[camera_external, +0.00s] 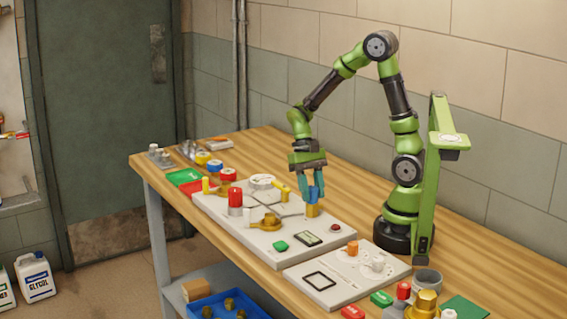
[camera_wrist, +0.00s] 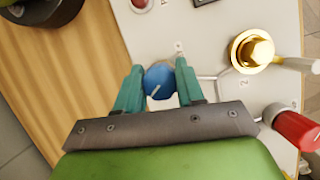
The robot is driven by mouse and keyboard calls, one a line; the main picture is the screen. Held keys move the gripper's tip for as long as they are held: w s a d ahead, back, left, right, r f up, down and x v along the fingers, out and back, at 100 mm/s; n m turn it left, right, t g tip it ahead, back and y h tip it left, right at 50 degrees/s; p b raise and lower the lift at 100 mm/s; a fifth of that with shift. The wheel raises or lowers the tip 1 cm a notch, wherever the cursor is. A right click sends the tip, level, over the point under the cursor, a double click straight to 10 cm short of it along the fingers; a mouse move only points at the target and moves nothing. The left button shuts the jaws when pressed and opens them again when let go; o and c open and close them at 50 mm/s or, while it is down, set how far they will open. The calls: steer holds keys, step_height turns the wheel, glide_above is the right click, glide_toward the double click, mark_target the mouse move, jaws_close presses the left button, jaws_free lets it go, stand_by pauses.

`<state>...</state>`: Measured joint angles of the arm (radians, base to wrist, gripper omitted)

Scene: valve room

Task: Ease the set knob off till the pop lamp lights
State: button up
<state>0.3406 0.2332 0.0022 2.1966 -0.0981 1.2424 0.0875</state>
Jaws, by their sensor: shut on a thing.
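The set knob is a blue cap (camera_external: 315,193) on a brass body (camera_external: 313,211), on the right part of the light grey panel (camera_external: 218,206). In the wrist view the blue knob (camera_wrist: 159,83) shows a white pointer line towards the lower left. My gripper (camera_external: 311,188) has its teal fingers on both sides of the knob, pointing down, shut on it; it also shows in the wrist view (camera_wrist: 159,70). A small dark red lamp (camera_external: 335,227), likely the pop lamp, sits near the panel's right edge and looks unlit.
The panel also carries a red cylinder (camera_external: 235,197), a brass valve (camera_external: 269,221), a yellow handle (camera_external: 282,190), a green button (camera_external: 280,246) and a dark display (camera_external: 308,238). A second board (camera_external: 335,292) and loose parts lie at the front right.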

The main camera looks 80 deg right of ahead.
steer(key=shift+n+g, duration=0.4)
steer(key=shift+n, duration=0.5)
steer(key=shift+h, duration=0.3)
steer(key=o, duration=1)
steer(key=v, duration=1.7)
steer(key=shift+s+d, duration=0.1)
steer(key=shift+s, duration=0.05)
steer(key=shift+f, duration=0.1)
